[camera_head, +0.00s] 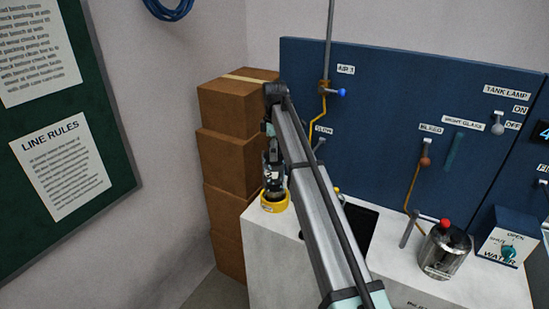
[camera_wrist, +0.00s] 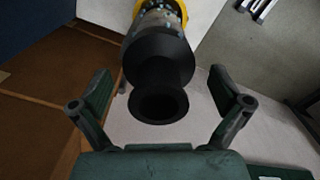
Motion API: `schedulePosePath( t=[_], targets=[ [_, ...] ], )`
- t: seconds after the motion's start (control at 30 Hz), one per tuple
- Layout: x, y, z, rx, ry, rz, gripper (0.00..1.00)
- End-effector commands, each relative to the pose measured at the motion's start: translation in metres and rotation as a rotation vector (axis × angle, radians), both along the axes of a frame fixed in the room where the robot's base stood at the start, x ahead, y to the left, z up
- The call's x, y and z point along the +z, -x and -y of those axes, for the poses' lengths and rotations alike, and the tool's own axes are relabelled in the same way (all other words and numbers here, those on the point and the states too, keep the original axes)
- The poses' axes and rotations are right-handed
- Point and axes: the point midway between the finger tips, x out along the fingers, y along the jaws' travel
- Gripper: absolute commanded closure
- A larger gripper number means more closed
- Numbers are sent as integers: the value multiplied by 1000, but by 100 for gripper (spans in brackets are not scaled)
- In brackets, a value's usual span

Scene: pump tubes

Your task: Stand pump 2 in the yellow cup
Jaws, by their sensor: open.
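The yellow cup (camera_head: 274,203) is at the left end of the white bench in the head view. A pump (camera_head: 273,180) with a dark upper part and a pale, marked lower body stands in it, roughly upright; its number is not readable. In the wrist view the pump's black flared end (camera_wrist: 158,95) faces the camera, and a piece of the yellow cup (camera_wrist: 178,7) shows around its far end. My gripper (camera_wrist: 160,78) is open, with a finger on each side of the pump and visible gaps. In the head view my gripper (camera_head: 271,150) is above the cup, partly hidden by my arm.
Stacked cardboard boxes (camera_head: 225,150) stand behind the cup, against the wall. A blue panel (camera_head: 400,130) with valves and tubes rises behind the bench. A metal canister (camera_head: 445,255) and a blue water box (camera_head: 505,238) stand on the right. My arm hides the bench's middle.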

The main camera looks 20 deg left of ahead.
Motion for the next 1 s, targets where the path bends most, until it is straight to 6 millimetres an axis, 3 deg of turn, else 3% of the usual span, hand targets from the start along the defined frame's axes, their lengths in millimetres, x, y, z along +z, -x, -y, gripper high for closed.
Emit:
schedulePosePath(
  t=[0.3,0.5,1.0],
  targets=[
    [61,-2,-1,0,-2,3,0],
    [87,-1,-1,0,0,1,0],
    [95,0,0,0,0,0,0]
  ],
)
